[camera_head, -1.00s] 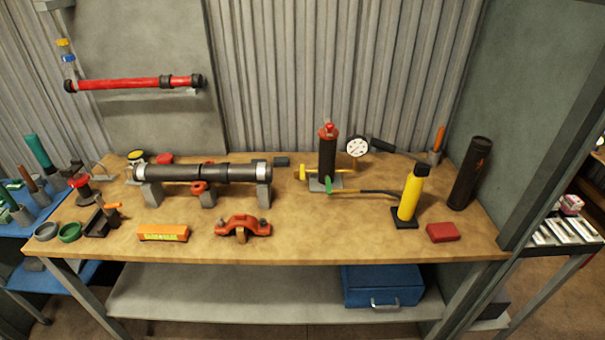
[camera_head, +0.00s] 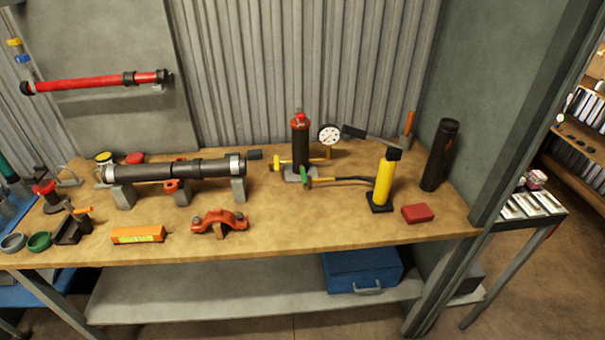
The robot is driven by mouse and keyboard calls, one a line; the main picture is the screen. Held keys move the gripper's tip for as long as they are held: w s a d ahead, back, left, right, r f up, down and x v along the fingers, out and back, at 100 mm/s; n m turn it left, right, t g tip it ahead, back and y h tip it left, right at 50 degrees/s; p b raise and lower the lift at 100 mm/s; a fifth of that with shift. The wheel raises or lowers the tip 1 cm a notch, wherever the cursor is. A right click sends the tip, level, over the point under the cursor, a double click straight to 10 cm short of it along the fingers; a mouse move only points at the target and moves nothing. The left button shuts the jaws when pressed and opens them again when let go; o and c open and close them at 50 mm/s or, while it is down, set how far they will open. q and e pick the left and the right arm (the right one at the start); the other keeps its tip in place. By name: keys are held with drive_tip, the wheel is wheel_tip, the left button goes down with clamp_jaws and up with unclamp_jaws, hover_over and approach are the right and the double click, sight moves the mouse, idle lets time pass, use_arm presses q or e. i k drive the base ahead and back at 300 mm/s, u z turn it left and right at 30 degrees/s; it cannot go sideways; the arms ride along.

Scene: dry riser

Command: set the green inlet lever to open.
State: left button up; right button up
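The green inlet lever (camera_head: 306,178) is a small green handle low on the front of a black cylinder with a red top (camera_head: 299,140). The cylinder stands upright on a grey base at the back right of the workbench. Whether the lever is at open or shut is too small to tell. A yellow fitting (camera_head: 280,165) sticks out on the cylinder's left, and a dark hose (camera_head: 345,180) runs from near the lever to a yellow pump cylinder (camera_head: 384,179). A round white gauge (camera_head: 329,134) stands behind. Neither of my grippers is in view.
The wooden workbench (camera_head: 290,220) has clear room in front of the lever. A dark pipe on stands (camera_head: 170,170), an orange clamp (camera_head: 219,222) and an orange level (camera_head: 138,234) lie left. A red block (camera_head: 417,213) and black canister (camera_head: 440,155) stand right, near a grey post (camera_head: 520,110).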

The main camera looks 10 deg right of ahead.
sight(302, 171)
drive_tip(key=u, duration=2.3)
drive_tip(key=k, duration=0.6)
drive_tip(key=z, duration=1.25)
